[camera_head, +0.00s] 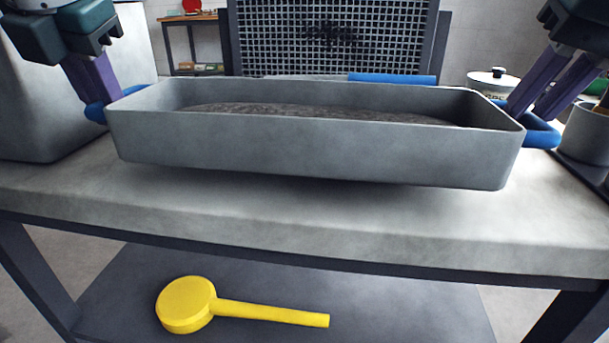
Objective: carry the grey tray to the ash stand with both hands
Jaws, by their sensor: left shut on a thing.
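The grey tray (310,146) is a long, open box holding dark grey, ash-like material (320,112). It looks roughly level, slightly above the pale worktop, with a shadow beneath it. It has blue handles at its left (95,112) and right (541,133) ends. My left gripper (98,97) is shut on the left handle. My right gripper (532,110) has its purple fingers down at the right handle and appears shut on it; the fingertips are partly hidden. I cannot tell which piece of furniture is the ash stand.
The worktop (300,225) is bare in front of the tray. A yellow round-headed tool (187,304) lies on the lower shelf. A white lidded pot (493,82) and a grey container (587,132) stand at right. A dark mesh panel (330,40) rises behind; a side table (193,18) stands back left.

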